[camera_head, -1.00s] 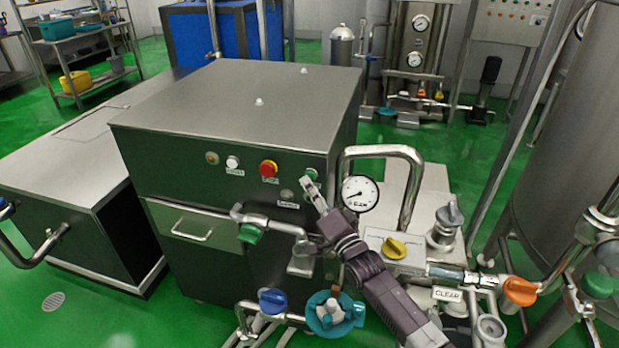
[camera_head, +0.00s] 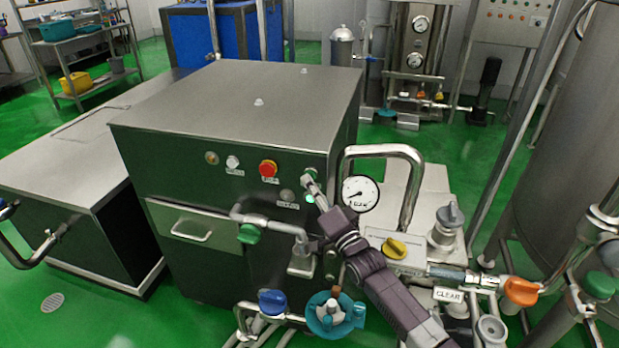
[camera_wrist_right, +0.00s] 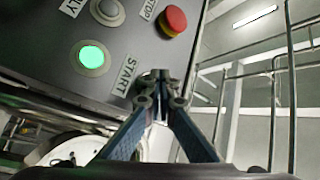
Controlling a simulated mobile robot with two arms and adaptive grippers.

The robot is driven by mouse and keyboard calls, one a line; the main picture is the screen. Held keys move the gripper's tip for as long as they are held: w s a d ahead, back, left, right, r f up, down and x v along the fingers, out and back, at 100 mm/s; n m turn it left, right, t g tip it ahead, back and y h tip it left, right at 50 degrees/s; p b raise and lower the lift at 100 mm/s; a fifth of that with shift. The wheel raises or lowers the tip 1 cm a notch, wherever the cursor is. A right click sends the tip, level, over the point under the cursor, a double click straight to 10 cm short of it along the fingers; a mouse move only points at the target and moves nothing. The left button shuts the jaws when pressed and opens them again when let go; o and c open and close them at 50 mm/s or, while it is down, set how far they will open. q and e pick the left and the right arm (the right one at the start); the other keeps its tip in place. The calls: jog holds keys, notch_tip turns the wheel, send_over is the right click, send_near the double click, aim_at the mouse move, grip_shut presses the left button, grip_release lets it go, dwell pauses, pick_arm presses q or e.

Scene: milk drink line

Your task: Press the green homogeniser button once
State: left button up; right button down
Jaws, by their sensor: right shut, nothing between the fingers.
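The homogeniser (camera_head: 225,145) is a steel-topped cabinet with a dark front panel. My right gripper (camera_head: 309,180) is shut and empty, its tips at the upper right of that panel. In the right wrist view the closed fingertips (camera_wrist_right: 157,80) are at the panel beside the START label (camera_wrist_right: 124,75). They hide the green button; contact or pressing depth cannot be told. A round green lamp (camera_wrist_right: 91,57) glows brightly beside the label; it also shows lit in the head view (camera_head: 310,198). My left gripper is not in view.
A red stop button (camera_head: 268,168) sits left of the gripper, with a white button (camera_head: 233,161) beyond it. A pressure gauge (camera_head: 360,194) and a bent steel pipe (camera_head: 412,190) stand close right of the gripper. Valves and pipes crowd below my right arm.

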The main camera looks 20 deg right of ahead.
jog(key=shift+s+a+p, duration=0.45)
jog(key=shift+s+p, duration=0.2)
jog(key=shift+s, duration=0.05)
jog(key=s+a+p, duration=0.2)
jog(key=s+p, duration=0.1)
jog(key=s, duration=0.1)
jog(key=shift+s+a, duration=0.1)
jog(key=shift+a, duration=0.3)
dwell(0.7)
